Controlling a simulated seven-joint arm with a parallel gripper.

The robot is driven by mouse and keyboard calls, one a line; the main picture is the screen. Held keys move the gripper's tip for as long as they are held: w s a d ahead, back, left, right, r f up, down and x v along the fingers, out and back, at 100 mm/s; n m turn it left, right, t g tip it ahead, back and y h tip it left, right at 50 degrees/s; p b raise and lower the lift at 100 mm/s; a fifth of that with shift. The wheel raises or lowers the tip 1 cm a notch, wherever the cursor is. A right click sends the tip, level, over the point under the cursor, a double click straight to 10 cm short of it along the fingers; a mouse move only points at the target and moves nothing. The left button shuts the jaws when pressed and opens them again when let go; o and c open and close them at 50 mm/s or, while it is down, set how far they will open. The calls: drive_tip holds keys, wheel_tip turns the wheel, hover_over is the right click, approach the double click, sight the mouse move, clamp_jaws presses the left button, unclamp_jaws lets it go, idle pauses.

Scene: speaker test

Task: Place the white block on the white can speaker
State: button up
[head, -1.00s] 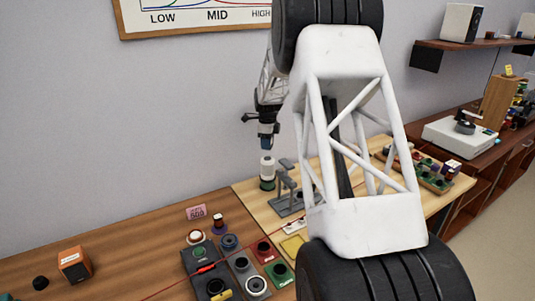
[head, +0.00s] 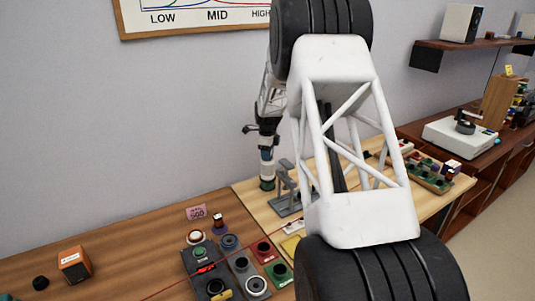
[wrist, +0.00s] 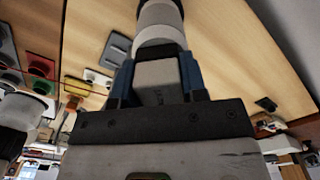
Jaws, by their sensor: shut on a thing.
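The white can speaker (head: 267,171) stands upright on a green base on the light wooden bench in the head view. It also shows at the top of the wrist view (wrist: 160,27). My gripper (head: 266,155) points down just above the can in the head view. In the wrist view its two blue fingers (wrist: 158,76) are shut on a pale block (wrist: 157,84), which looks greyish white in the shade. The block lines up with the can. I cannot tell whether they touch. In the head view the block is hidden or too small to make out.
A grey stand (head: 285,190) is close beside the can on the right. Coloured blocks with round sockets (head: 263,251) lie in front. An orange box (head: 74,264) sits at left on bare wood. A tray of parts (head: 430,178) is at right. My large white arm link hides mid-bench.

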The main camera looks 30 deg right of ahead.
drive_tip(key=o, duration=0.9)
wheel_tip(320, 180, up, 12)
drive_tip(key=shift+r, duration=0.1)
idle(0.3)
idle(0.3)
idle(0.4)
